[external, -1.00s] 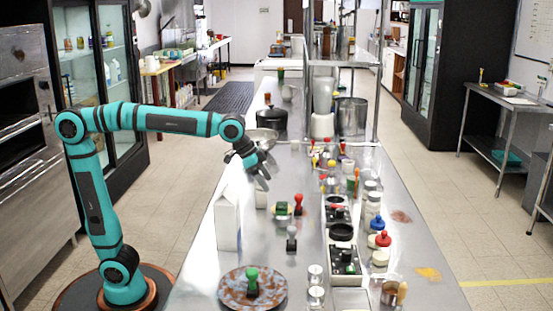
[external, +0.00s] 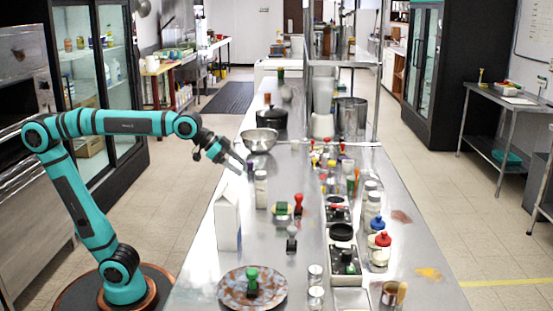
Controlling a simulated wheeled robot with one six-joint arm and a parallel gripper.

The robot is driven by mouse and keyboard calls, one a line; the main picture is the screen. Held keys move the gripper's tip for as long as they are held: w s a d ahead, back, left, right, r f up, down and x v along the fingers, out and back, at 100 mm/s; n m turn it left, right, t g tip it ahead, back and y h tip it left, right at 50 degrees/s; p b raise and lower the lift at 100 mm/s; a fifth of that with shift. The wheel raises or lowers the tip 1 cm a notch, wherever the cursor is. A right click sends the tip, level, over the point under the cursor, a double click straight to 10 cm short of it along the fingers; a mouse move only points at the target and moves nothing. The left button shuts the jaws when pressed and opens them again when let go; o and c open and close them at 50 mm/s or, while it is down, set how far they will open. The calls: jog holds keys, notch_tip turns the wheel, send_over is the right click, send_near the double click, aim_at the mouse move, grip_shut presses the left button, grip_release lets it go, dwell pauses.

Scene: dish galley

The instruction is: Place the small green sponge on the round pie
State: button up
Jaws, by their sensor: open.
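A round, flat, mottled brown and grey disc (external: 229,290), which looks like the pie, lies at the near left of the steel counter. A small green piece with a knob-like top (external: 252,281) stands on it near the middle. A green block with a pale yellowish edge (external: 281,209) lies farther back on the counter. I cannot tell for sure which green piece is the sponge. My gripper (external: 243,166) is open and empty, above the counter's left edge, apart from both green pieces.
A white carton (external: 228,223) and a pale shaker (external: 261,190) stand near my gripper. A metal bowl (external: 259,140) and a dark pot (external: 273,122) are behind. Bottles and a divided tray (external: 343,262) crowd the middle and right.

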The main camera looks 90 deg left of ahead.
jog(key=s+d+r+t, duration=0.1)
jog(key=s+t, duration=0.2)
jog(key=s, duration=0.6)
jog(key=s+r+t, duration=0.2)
jog(key=s+t, duration=0.2)
jog(key=s, duration=0.6)
jog(key=shift+d+t, duration=0.3)
jog(key=shift+d, duration=0.05)
